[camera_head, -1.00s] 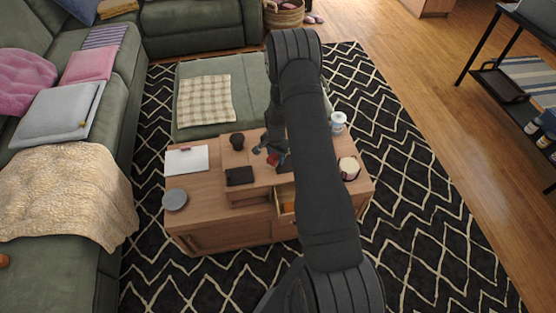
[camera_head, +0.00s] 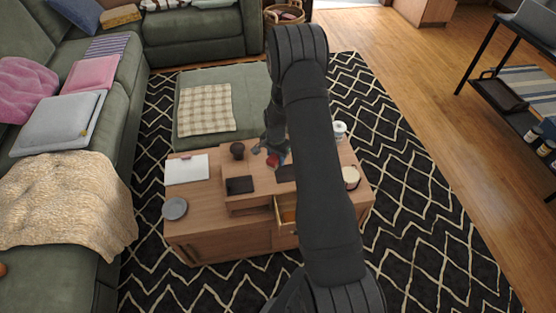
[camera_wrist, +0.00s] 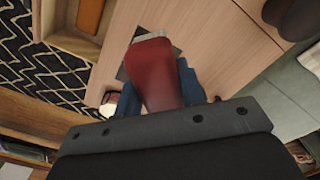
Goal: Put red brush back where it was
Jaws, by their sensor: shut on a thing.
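The red brush (camera_wrist: 152,72) fills the middle of the wrist view, between the blue fingers of my gripper (camera_wrist: 160,85). My gripper is shut on it. A pale end shows at the brush's far tip. In the head view the brush is a small red patch (camera_head: 272,161) beside my gripper (camera_head: 268,150), over the wooden coffee table (camera_head: 205,225). My arm hides part of the table there. I cannot tell whether the brush touches the tabletop.
On the table are a dark cup (camera_head: 237,150), a black flat item (camera_head: 240,185), a white notebook (camera_head: 187,169), a grey round dish (camera_head: 175,208) and a cream mug (camera_head: 351,177). A drawer (camera_head: 286,212) stands open at the front. A white container (camera_head: 339,130) stands behind.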

